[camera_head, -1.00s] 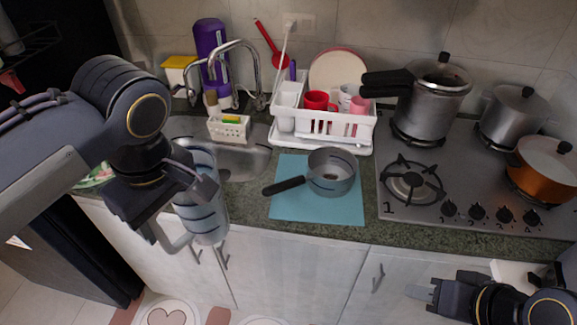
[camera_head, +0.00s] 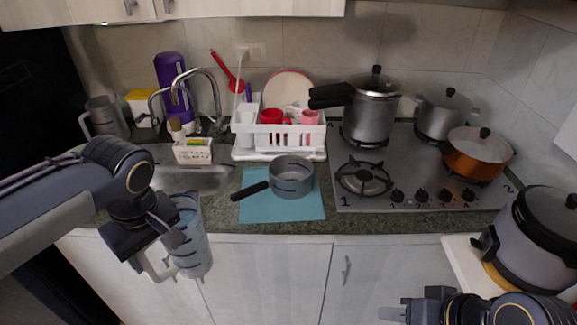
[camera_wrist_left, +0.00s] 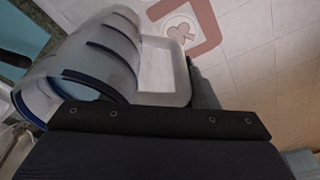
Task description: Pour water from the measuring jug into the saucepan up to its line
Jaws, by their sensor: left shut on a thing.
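The measuring jug (camera_head: 194,245) is clear with dark marking lines and hangs in front of the counter edge, slightly tilted. My left gripper (camera_head: 165,232) is shut on its handle; the jug also fills the left of the left wrist view (camera_wrist_left: 95,60). I cannot make out the water level in it. The grey saucepan (camera_head: 292,178) stands upright on a teal mat (camera_head: 262,210), to the right of and beyond the jug, its black handle pointing left. Dark lines mark its inner wall. My right gripper (camera_head: 392,313) is low at the bottom right, apart from everything; its jaw gap is unclear.
The sink (camera_head: 190,178) with its tap lies left of the mat. A white dish rack (camera_head: 280,150) stands behind the saucepan. The stove (camera_head: 420,200) with several pots is to the right. A rice cooker (camera_head: 540,240) stands at the far right.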

